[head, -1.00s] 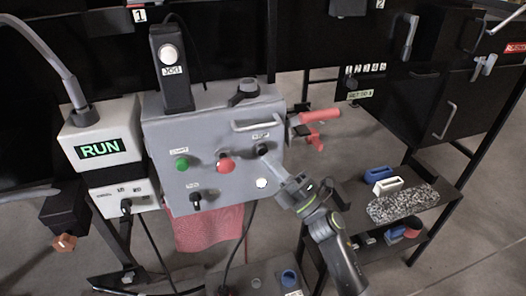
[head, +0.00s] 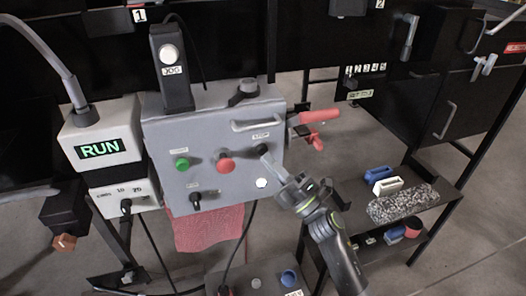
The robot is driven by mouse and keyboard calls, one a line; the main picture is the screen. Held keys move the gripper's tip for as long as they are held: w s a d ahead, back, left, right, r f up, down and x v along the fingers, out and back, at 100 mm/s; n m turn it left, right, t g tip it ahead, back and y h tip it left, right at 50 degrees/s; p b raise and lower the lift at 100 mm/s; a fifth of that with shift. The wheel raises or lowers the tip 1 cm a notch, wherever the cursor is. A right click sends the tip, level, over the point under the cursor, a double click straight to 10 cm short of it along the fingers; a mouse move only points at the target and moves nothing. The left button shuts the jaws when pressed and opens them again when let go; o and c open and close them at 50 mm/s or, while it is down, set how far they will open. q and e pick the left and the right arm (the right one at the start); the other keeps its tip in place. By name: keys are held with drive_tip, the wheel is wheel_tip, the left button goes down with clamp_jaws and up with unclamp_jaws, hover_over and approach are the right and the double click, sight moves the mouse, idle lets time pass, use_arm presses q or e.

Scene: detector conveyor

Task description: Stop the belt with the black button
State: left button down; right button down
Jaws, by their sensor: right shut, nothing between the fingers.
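The grey control box (head: 210,120) has a green button (head: 182,164), a red mushroom button (head: 225,164) and a black button (head: 262,149) on its front. The black button sits at the right under a small label. My right gripper (head: 268,161) is shut and empty. Its tips are just below and right of the black button and partly cover its lower edge; I cannot tell if they touch it. The display (head: 100,148) at the left reads RUN in green. My left gripper is not in view.
A black JOG box (head: 172,75) stands on top of the control box. A red-handled clamp (head: 315,120) is at its right side. A shelf (head: 440,205) at the right holds blue and white pieces. A red cloth (head: 205,232) hangs below.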

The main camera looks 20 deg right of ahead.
drive_tip(key=shift+w, duration=0.2)
drive_tip(key=shift+w, duration=0.2)
drive_tip(key=shift+w, duration=0.5)
idle(0.7)
drive_tip(key=shift+s, duration=0.9)
drive_tip(key=s+p, duration=0.2)
drive_tip(key=s, duration=0.3)
